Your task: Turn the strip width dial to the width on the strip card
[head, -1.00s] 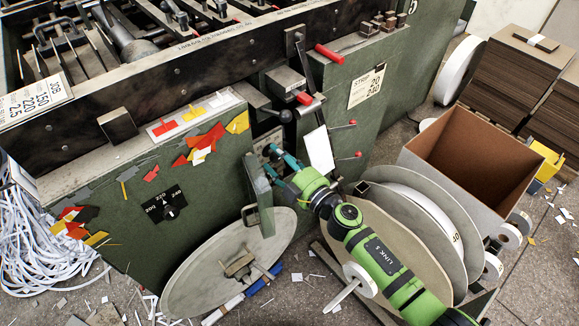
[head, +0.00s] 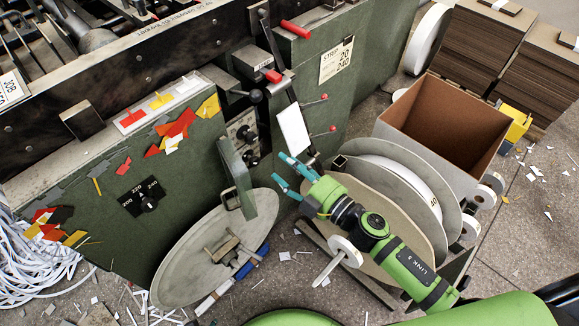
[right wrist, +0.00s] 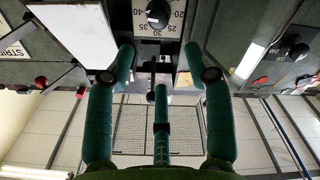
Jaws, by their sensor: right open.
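The strip card (head: 337,62), a white label reading STRIP, 20 and 240, is on the green machine front. An open green door (head: 237,175) stands left of my right gripper. Behind it, a recessed panel carries two dark knobs, the upper dial (head: 246,133) and the lower knob (head: 251,160). In the right wrist view a black dial (right wrist: 158,14) with a scale including 20 to 40 shows at the top; its exact setting is unclear. My right gripper (head: 295,172) is open and empty, apart from the door and dials. My left gripper is out of view.
A second dial (head: 149,203), marked 200, 220 and 240, is on the left front. A white plate (head: 293,130) hangs beside the recess. Large reels (head: 385,205) and an open box (head: 440,125) stand right. A round grey disc (head: 190,270) is below the door.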

